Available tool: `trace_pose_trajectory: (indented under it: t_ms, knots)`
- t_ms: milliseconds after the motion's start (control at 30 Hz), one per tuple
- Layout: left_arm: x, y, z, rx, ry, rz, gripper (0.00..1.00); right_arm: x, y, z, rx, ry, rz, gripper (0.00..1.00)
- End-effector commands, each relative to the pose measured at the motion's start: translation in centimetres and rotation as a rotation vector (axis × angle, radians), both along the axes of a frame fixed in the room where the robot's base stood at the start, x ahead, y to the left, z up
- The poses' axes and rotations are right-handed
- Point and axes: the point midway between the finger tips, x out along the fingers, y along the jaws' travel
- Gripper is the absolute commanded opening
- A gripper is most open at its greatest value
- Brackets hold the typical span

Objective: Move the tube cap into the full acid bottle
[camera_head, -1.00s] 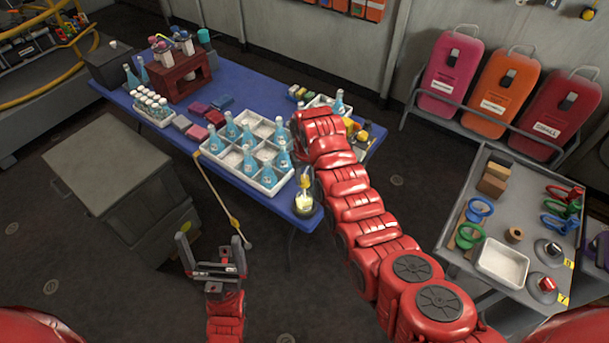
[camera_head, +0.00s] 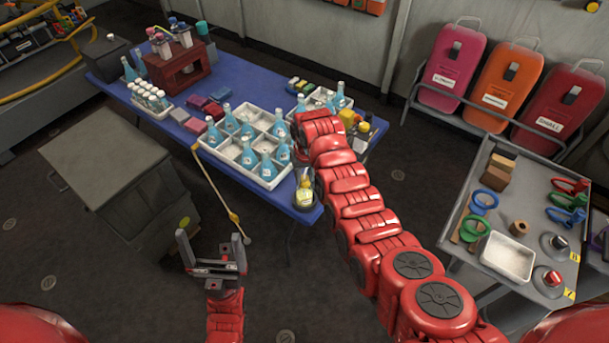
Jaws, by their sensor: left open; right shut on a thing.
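Blue bottles (camera_head: 247,157) stand upright in a white divided crate (camera_head: 213,158) on the blue table; I cannot tell which is the full acid bottle. More blue bottles stand beside a dark red rack (camera_head: 187,79) with capped tubes and in a second tray at the right. I cannot make out the tube cap. My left gripper (camera_head: 211,248) is open and empty, below the table's front edge and well apart from the bottles. My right arm reaches over the table's right part; its gripper and anything in it are hidden behind the arm.
A round glass vessel with yellow contents (camera_head: 304,190) stands at the blue table's (camera_head: 262,92) near right corner. A grey cabinet (camera_head: 105,160) is at the left. A grey cart (camera_head: 512,205) with rings and a white tray stands at the right. Dark floor lies between.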

Motion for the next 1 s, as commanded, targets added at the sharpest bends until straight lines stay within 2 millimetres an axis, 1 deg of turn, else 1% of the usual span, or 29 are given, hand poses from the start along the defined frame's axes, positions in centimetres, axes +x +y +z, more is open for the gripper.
trace_pose_trajectory:
  t_ms: [300, 333, 467, 500, 533, 733, 900, 1000]
  knots:
    - [0.00, 0.00, -0.01, 0.000, 0.000, 0.000, 1.00, 0.00, 0.00, -0.04, 0.000, 0.000, 0.000, 0.00]
    - [0.00, 0.00, -0.02, 0.000, 0.000, 0.000, 1.00, 0.00, 0.00, -0.04, 0.000, 0.000, 0.000, 0.38]
    - [0.00, 0.00, -0.02, 0.000, 0.000, 0.000, 1.00, 0.01, 0.00, -0.05, 0.000, 0.000, 0.000, 0.61]
    - [0.00, 0.00, -0.02, 0.000, 0.000, 0.000, 1.00, 0.01, -0.01, -0.05, 0.000, 0.000, 0.000, 0.68]
    - [0.00, 0.00, -0.02, 0.000, 0.000, 0.000, 1.00, 0.01, 0.00, -0.05, 0.000, 0.000, 0.000, 0.71]
    - [0.00, 0.00, -0.02, 0.000, 0.000, 0.000, 1.00, 0.01, 0.00, -0.05, 0.000, 0.000, 0.000, 0.71]
    - [0.00, 0.00, -0.02, 0.000, 0.000, 0.000, 1.00, 0.01, -0.01, -0.05, 0.000, 0.000, 0.000, 1.00]
    - [0.00, 0.00, -0.02, 0.000, 0.000, 0.000, 1.00, 0.01, -0.01, -0.05, 0.000, 0.000, 0.000, 1.00]
